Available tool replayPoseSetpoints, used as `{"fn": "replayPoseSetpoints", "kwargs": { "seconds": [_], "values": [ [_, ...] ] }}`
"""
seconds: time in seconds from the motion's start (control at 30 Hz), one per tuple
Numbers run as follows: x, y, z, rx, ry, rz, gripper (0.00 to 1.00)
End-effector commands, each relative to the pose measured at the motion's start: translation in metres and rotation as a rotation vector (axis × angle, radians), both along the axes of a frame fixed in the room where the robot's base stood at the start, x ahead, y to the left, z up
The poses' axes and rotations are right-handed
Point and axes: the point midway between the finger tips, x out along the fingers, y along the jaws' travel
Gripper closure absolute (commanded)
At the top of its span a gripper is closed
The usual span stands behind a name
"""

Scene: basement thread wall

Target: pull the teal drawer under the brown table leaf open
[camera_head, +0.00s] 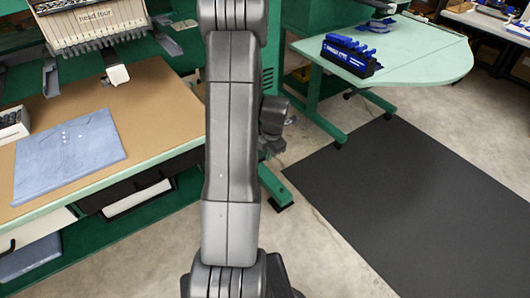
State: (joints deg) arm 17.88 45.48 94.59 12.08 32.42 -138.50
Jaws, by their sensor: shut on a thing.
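The brown table leaf (165,108) with its green front edge is at the left. Beneath it I see a dark open space with a pale strip (137,197), and a pale panel (40,228) further left. I cannot make out a teal drawer front; my arm covers the part of the table's right end behind it. My arm stands upright through the middle of the view. A dark part of my wrist shows just right of it, by the table's right end. My gripper's fingers are hidden behind the arm.
A blue-grey folded cloth (68,158) lies on the leaf, below an embroidery machine head (95,22). A pale green table (420,55) with a blue tool rack (350,58) stands at the back right. A black mat (410,190) covers open floor at the right.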

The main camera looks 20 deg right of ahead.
Motion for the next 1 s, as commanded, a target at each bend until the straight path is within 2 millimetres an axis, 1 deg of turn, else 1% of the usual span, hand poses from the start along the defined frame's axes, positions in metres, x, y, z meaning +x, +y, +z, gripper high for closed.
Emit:
{"fn": "replayPoseSetpoints", "kwargs": {
  "seconds": [0.13, 0.17, 0.2, 0.27, 0.53, 0.67, 0.77, 0.87, 1.0],
  "values": [
    [0.001, 0.000, 0.001, -0.001, -0.003, 0.001, 1.00],
    [0.001, 0.000, 0.001, -0.001, -0.003, 0.001, 0.86],
    [0.001, 0.000, 0.001, -0.001, -0.003, 0.001, 0.78],
    [0.001, 0.000, 0.001, -0.001, -0.003, 0.001, 0.67],
    [0.001, 0.000, 0.001, -0.001, -0.001, 0.001, 0.67],
    [0.000, 0.000, 0.008, -0.001, -0.001, 0.000, 0.67],
    [-0.002, -0.002, 0.021, -0.001, -0.005, -0.001, 0.67],
    [-0.005, -0.003, 0.041, -0.002, -0.005, 0.000, 0.67],
    [-0.010, -0.005, 0.071, -0.002, -0.006, 0.000, 0.67]
  ]
}}
